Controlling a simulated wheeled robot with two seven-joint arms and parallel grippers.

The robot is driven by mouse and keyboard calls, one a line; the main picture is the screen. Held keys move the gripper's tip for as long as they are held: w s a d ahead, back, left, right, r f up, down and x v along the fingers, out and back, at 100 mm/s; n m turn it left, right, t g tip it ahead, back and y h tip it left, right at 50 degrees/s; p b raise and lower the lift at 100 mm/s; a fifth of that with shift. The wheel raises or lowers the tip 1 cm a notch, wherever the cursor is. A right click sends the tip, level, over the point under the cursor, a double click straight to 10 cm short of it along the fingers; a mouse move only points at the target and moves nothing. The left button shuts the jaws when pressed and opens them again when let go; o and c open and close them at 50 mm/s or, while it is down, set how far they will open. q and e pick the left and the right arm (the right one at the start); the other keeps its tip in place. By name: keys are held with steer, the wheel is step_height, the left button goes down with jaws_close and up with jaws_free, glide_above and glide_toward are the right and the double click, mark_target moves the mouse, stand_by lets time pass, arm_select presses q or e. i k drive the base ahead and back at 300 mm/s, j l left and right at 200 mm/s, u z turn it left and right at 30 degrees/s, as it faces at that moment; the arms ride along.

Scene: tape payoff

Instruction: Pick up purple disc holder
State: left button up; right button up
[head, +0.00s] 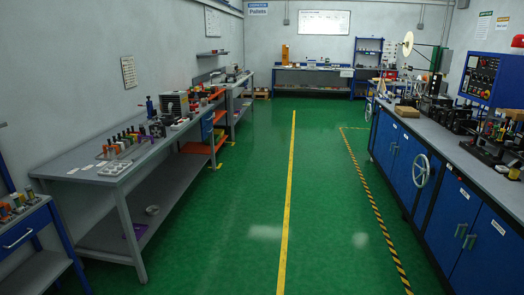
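A small flat purple object (135,231) lies on the lower shelf of the long grey bench at the left. It is too small for me to tell its exact shape or whether it is the disc holder. A pale round part (152,210) lies on the same shelf to its right and farther back. Neither of my grippers shows in the head view.
The long grey bench (85,190) carries several coloured parts and a white tray (115,168). A blue workstation (28,222) stands at the near left. Blue cabinets (473,215) with machines line the right. The green floor (225,220) between is clear.

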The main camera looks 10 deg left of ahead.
mark_target(145, 136)
steer(key=i+l+u, duration=0.1)
steer(key=i, duration=1.6)
steer(key=i+u, duration=0.3)
steer(key=i, duration=0.6)
steer(key=i+l+u, duration=0.15)
steer(key=i+u, duration=0.15)
steer(key=i, duration=0.55)
